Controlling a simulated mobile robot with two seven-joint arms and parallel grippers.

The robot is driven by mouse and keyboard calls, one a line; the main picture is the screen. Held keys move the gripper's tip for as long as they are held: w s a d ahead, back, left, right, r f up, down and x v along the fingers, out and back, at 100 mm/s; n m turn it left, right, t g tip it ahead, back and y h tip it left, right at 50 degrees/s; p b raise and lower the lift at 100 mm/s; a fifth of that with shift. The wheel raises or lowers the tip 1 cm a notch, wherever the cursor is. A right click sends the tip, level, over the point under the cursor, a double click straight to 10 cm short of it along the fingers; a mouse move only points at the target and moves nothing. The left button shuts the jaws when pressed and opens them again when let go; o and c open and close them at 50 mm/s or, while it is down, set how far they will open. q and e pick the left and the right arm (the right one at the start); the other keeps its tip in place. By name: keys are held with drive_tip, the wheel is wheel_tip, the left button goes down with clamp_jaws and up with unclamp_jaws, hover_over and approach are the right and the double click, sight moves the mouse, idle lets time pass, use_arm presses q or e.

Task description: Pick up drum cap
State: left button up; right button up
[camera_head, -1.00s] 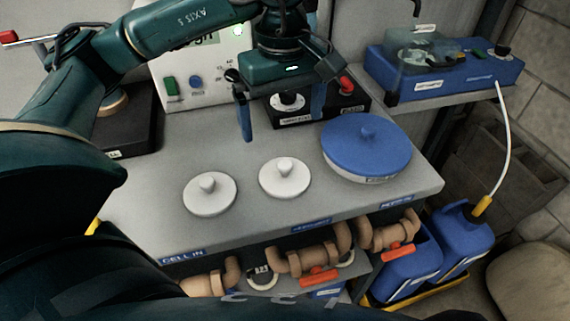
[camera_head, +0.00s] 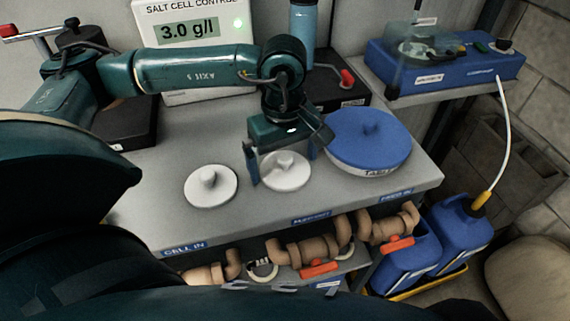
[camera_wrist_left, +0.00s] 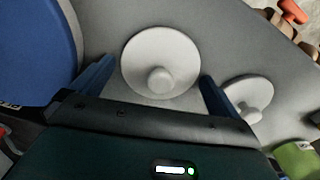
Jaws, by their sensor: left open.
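Two white round caps with centre knobs lie on the grey bench top; I cannot tell which is the drum cap. The middle white cap (camera_head: 289,178) is partly hidden by my left gripper (camera_head: 284,170). The left white cap (camera_head: 211,190) lies beside it. My left gripper is open and points down over the middle cap, one finger on each side. In the left wrist view, the middle cap (camera_wrist_left: 160,55) sits between the open fingers, with its knob toward the palm. The other cap (camera_wrist_left: 247,93) is beyond one finger. My right gripper is not in view.
A large blue round lid (camera_head: 366,145) with a knob stands close right of the gripper. Behind are the salt cell control box (camera_head: 195,30), a blue bottle (camera_head: 303,22) and a black box (camera_head: 335,92). Pipes with orange handles (camera_head: 319,268) lie below the front edge.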

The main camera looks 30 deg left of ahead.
use_arm(q)
drive_tip(key=c, duration=0.8)
drive_tip(key=shift+r, duration=0.1)
